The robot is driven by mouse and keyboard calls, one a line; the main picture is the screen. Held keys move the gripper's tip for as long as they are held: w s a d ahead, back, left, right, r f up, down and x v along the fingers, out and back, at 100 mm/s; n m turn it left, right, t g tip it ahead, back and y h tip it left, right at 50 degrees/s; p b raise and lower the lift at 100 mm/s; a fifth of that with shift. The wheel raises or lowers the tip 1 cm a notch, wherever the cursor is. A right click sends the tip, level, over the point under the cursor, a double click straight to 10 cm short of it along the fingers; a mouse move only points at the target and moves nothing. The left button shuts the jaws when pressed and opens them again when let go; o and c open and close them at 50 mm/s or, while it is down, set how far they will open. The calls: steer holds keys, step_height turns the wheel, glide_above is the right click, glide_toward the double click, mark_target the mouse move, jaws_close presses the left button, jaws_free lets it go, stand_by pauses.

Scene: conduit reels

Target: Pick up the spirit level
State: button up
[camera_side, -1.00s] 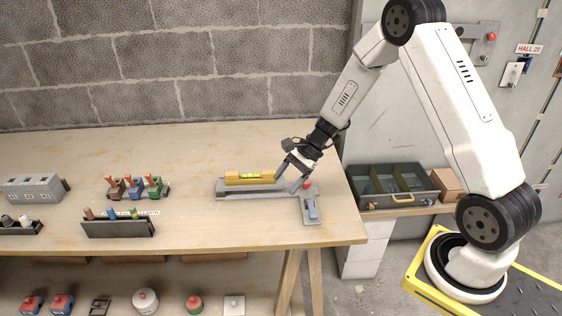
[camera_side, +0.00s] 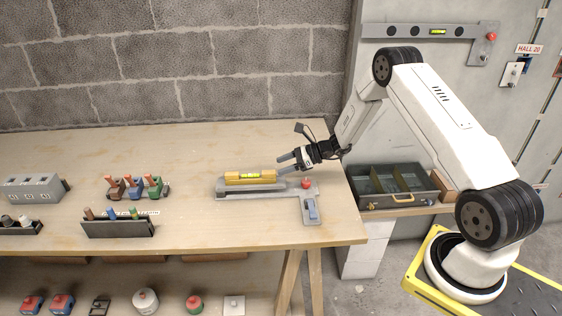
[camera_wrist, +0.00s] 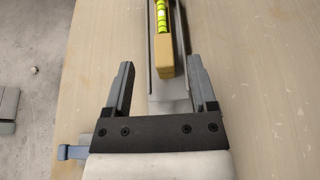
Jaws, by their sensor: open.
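The spirit level, a yellow bar with a green vial (camera_side: 238,177), lies in a grey channel-like holder (camera_side: 230,193) on the bench. It also shows in the wrist view (camera_wrist: 165,70), running away from me toward the top. My gripper (camera_side: 283,166) is open and empty just off the level's right end in the side view. In the wrist view my gripper's fingers (camera_wrist: 160,72) stand apart, one on each side of the line of the level's near end. I cannot tell their exact height over it.
A red button (camera_side: 306,183) and a blue switch (camera_side: 312,209) sit at the holder's right end. A grey bar with a similar vial (camera_side: 404,31) hangs on the wall. A drawer tray (camera_side: 400,199) stands right of the bench.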

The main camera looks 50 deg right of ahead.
mark_target(266, 172)
steer(key=shift+f+x, duration=0.1)
steer(key=shift+x, duration=1.65)
steer(key=shift+f+x, duration=0.15)
steer(key=shift+x, duration=1.6)
steer(key=shift+d, duration=0.2)
jaws_close()
